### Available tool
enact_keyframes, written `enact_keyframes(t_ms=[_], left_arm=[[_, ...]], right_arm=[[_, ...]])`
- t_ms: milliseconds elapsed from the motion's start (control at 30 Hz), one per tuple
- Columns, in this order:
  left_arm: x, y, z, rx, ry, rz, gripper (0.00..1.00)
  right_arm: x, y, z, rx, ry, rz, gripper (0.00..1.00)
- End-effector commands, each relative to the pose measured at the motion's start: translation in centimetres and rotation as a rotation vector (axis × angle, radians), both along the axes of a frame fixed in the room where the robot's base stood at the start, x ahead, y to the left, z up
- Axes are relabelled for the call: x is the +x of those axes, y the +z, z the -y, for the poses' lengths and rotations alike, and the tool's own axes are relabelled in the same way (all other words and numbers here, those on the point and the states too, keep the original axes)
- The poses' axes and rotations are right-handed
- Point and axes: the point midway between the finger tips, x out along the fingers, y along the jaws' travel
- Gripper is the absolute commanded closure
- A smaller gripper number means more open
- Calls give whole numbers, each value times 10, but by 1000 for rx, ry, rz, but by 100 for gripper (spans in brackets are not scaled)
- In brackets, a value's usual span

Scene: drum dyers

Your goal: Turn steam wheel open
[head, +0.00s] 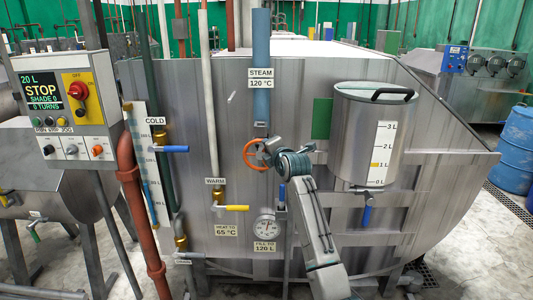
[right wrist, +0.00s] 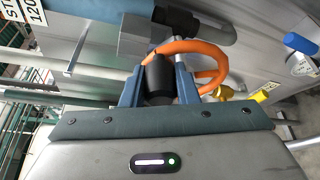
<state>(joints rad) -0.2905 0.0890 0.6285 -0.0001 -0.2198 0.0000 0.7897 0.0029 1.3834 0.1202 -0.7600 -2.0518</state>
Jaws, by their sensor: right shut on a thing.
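The orange steam wheel (head: 255,159) sits on the front of the steel vat, below the blue steam pipe (head: 261,80) and its "STEAM 120 °C" label (head: 261,79). My right gripper (head: 273,149) reaches it from the lower right and is shut on its rim at the right side. In the right wrist view, the orange rim (right wrist: 205,47) passes just beyond the fingers (right wrist: 160,68). A dark cylindrical part between the fingers hides the exact contact. My left gripper is in neither view.
Blue-handled (head: 174,149) and yellow-handled (head: 237,208) valves flank the wheel at left and below. A dial gauge (head: 265,226) sits beneath it. A lidded measuring tank (head: 352,140) stands right of my arm. A control box with a red knob (head: 77,91) is at left.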

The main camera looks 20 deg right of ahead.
Motion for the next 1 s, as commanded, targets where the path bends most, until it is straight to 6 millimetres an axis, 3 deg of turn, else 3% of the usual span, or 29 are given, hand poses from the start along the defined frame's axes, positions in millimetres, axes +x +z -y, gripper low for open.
enact_keyframes(t_ms=[167, 500, 1000], left_arm=[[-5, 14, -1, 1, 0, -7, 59], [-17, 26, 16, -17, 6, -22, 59], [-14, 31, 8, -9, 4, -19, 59]], right_arm=[[2, 10, -8, -140, 3, -38, 100], [5, 11, -18, -329, 4, -94, 100], [6, 10, -21, -399, 1, -112, 100]])
